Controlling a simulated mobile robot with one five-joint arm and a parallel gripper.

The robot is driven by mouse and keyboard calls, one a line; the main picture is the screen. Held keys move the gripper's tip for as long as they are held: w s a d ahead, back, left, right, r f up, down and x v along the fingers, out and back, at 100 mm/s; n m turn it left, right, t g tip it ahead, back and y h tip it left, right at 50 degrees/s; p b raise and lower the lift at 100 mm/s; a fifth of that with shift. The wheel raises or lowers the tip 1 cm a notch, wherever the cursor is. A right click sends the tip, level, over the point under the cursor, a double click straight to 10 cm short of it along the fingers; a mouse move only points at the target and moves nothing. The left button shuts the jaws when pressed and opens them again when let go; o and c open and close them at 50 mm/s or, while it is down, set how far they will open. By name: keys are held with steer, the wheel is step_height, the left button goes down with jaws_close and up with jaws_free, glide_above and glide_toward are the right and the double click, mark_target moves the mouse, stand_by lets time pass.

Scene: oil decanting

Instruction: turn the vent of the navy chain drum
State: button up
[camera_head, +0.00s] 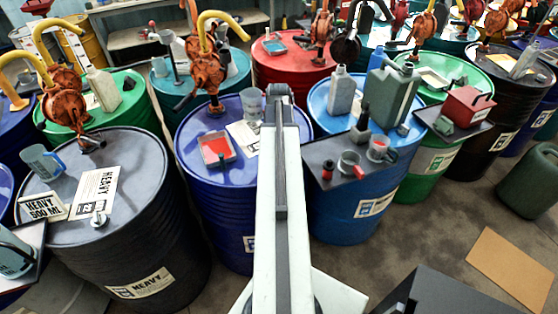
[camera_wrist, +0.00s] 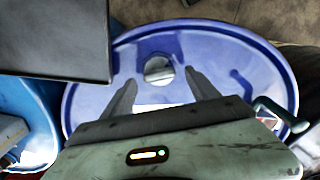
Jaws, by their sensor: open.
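A navy drum (camera_head: 215,190) stands left of my arm in the head view; its label is partly hidden and I cannot read its name. Its blue lid (camera_wrist: 225,55) fills the wrist view. A round silver vent cap (camera_wrist: 158,70) with a raised bar sits on that lid. My gripper (camera_wrist: 160,88) is open, with one finger to each side and near the cap; I see nothing between the fingertips, and cannot tell their height above the lid. In the head view the vent and the fingers are hidden behind my arm.
A dark tray (camera_head: 325,150) with small cups sits beside the navy drum, on the bright blue drum (camera_head: 350,215). A red-filled square pan (camera_head: 217,150) and a grey jug (camera_head: 252,103) stand on the navy lid. A black drum (camera_head: 130,230) is at left. Cardboard (camera_head: 510,270) lies on the floor.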

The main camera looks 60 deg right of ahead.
steer(key=shift+f, duration=0.75)
steer(key=shift+r, duration=0.1)
steer(key=c, duration=1.4)
steer(key=shift+o, duration=0.2)
